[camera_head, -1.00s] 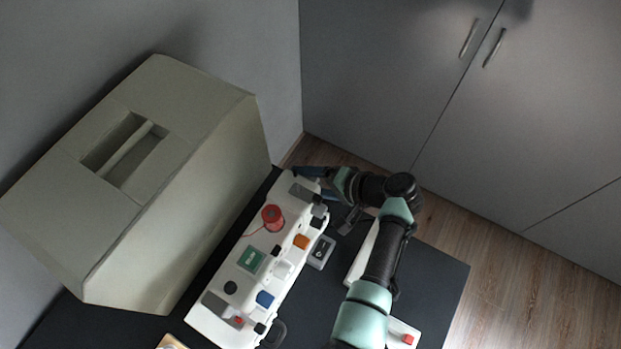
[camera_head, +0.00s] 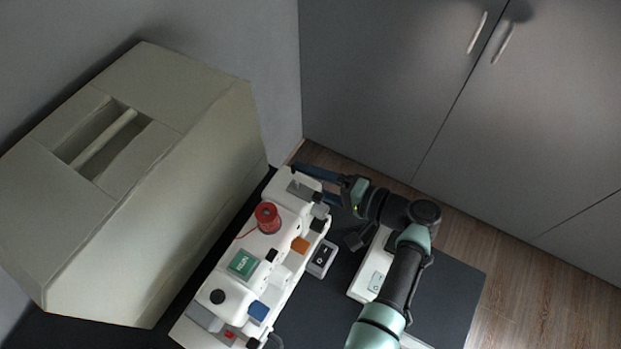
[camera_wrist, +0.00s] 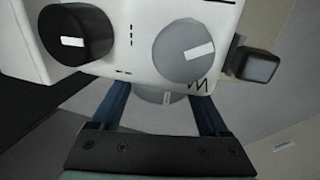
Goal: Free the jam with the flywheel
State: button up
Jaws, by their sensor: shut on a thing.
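The white sewing machine (camera_head: 205,290) stands on the dark desk in the head view. My gripper (camera_head: 312,181) is at its far end, with one blue finger on each side of that end. In the wrist view my gripper (camera_wrist: 160,96) is shut on a grey round part, the flywheel (camera_wrist: 160,95), which carries a small white mark. The flywheel is mostly hidden behind the machine's end. A black dial (camera_wrist: 75,42) and a light grey dial (camera_wrist: 184,48), both with white marks, sit on the machine face just above the fingers. The needle area is not clear.
A red thread spool (camera_head: 267,215) stands on the machine top. A large beige case (camera_head: 150,200) stands close on the left. Grey cupboard doors (camera_head: 420,90) are behind.

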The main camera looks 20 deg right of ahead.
jog(key=o, duration=1.2)
jog(key=shift+o, duration=0.2)
jog(key=b+v, duration=0.1)
jog(key=v, duration=1.2)
